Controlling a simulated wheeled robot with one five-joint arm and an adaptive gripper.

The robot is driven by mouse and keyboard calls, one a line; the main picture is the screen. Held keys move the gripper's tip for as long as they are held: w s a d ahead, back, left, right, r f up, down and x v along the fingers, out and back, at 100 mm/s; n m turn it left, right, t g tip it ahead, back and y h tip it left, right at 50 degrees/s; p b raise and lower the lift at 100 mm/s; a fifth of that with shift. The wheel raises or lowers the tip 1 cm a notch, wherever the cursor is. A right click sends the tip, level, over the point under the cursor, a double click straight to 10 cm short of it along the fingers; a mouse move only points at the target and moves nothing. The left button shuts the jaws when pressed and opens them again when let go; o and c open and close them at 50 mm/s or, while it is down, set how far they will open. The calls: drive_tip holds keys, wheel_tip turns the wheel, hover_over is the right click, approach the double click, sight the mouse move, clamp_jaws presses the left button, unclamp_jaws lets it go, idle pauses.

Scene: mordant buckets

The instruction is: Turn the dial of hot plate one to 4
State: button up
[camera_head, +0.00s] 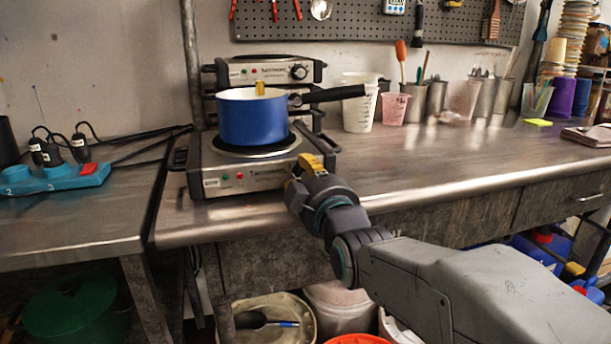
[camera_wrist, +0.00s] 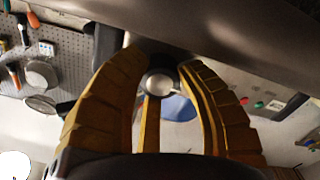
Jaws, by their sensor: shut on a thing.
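The front hot plate (camera_head: 250,180) stands at the bench's front edge, with red and green lights and a small label too small to read. A blue pot (camera_head: 252,120) with a dark handle sits on its burner. My gripper (camera_head: 297,174) is at the right end of its front panel, covering the dial in the head view. In the wrist view my yellow-fingered gripper (camera_wrist: 160,72) is shut on the round, silvery dial (camera_wrist: 159,85). The dial's pointer and numbers cannot be read.
A second hot plate (camera_head: 262,70) stands behind, its dial (camera_head: 299,72) showing. Cups (camera_head: 360,108) and tool pots stand to the right. A blue power strip (camera_head: 55,178) lies on the left table. The bench front right of my gripper is clear.

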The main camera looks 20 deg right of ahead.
drive_tip(key=shift+r, duration=0.1)
drive_tip(key=c, duration=0.4)
drive_tip(key=shift+o, duration=0.2)
drive_tip(key=m+b, duration=0.1)
drive_tip(key=b, duration=0.1)
drive_tip(key=m+b, duration=0.2)
drive_tip(key=shift+f+m, duration=0.2)
drive_tip(key=shift+m, duration=0.1)
drive_tip(key=shift+r+m+b, duration=0.1)
drive_tip(key=shift+m+b, duration=0.3)
drive_tip(key=shift+b, duration=0.5)
drive_tip(key=shift+r+b, duration=0.2)
drive_tip(key=shift+b, duration=0.1)
drive_tip(key=o, duration=0.8)
drive_tip(key=shift+a, duration=0.1)
drive_tip(key=shift+c, duration=0.2)
drive_tip(key=o, duration=0.4)
drive_tip(key=shift+f, duration=0.1)
drive_tip(key=shift+o, duration=0.2)
